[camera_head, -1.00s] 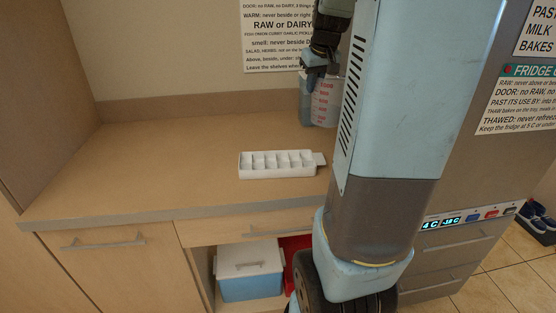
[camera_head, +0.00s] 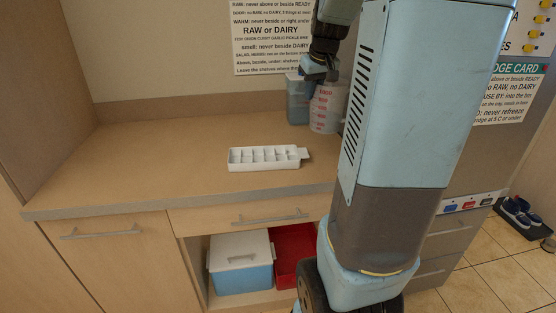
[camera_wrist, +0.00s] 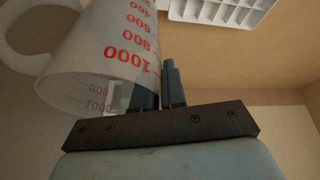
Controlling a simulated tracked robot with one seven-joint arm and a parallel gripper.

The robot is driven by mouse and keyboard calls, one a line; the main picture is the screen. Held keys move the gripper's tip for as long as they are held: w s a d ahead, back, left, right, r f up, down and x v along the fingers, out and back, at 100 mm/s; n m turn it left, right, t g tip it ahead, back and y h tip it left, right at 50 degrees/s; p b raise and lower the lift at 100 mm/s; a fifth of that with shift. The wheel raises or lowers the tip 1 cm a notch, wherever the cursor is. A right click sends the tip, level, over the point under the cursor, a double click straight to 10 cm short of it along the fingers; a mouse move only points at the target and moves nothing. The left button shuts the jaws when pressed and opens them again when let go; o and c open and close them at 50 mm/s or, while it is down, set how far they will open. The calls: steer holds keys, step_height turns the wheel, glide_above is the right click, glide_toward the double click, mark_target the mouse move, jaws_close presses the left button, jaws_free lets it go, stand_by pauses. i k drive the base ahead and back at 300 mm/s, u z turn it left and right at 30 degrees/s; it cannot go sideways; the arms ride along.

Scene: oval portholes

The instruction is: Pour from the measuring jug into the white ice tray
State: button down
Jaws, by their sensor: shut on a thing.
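The measuring jug (camera_head: 325,112) is translucent white with red markings. It stands near the back of the counter in the head view, close to my arm, which hides its right side. In the wrist view the jug (camera_wrist: 105,55) fills the upper left, its rim near the fingers and its handle at far left. My gripper (camera_wrist: 160,88) is shut on the jug at its rim; the exact contact is partly hidden. The white ice tray (camera_head: 264,166) lies on the counter to the jug's front left, its compartments facing up. Part of the tray (camera_wrist: 220,14) shows at the top of the wrist view.
A blue container (camera_head: 297,103) stands just left of the jug. The counter (camera_head: 150,155) is clear left of the tray. Below are a lidded blue-and-white box (camera_head: 240,275) and a red bin (camera_head: 293,250). The wall (camera_head: 160,50) rises behind.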

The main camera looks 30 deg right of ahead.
mark_target(279, 158)
steer(key=u, duration=0.05)
steer(key=k, duration=1.45)
steer(key=u, duration=0.45)
steer(key=i, duration=1.65)
steer(key=z, duration=0.05)
